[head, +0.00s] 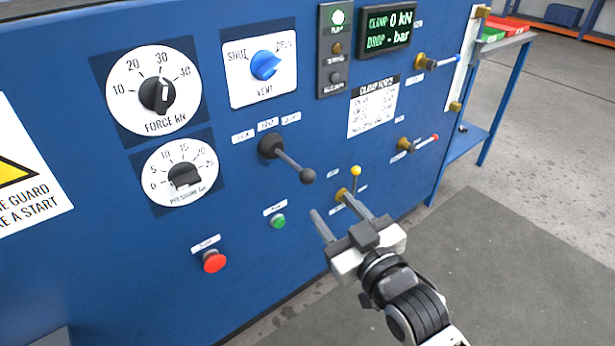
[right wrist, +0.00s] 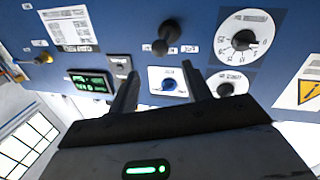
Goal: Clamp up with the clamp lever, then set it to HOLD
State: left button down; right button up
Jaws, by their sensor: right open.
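A black lever (head: 292,164) with a round knob is mounted mid-panel under three small labels. It points down and to the right. It also shows end-on in the right wrist view (right wrist: 167,36). A second, smaller lever with a yellow knob (head: 356,171) stands upright on a brass base, partly behind my right gripper. The labels are too small to read, so I cannot tell for sure which is the clamp lever. My right gripper (head: 333,203) is open and empty, below the black lever and in front of the panel. My left gripper is not in view.
The display (head: 389,30) reads CLAMP 0 kN and DROP - bar. Floor at right is clear.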

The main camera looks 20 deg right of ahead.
aim_at(311, 181)
jog(key=w, duration=0.3)
jog(key=w+a, duration=0.1)
jog(key=w, duration=0.3)
jog(key=w+b, duration=0.1)
jog(key=w, duration=0.2)
jog(key=shift+w+a, duration=0.35)
jog(key=shift+w, duration=0.05)
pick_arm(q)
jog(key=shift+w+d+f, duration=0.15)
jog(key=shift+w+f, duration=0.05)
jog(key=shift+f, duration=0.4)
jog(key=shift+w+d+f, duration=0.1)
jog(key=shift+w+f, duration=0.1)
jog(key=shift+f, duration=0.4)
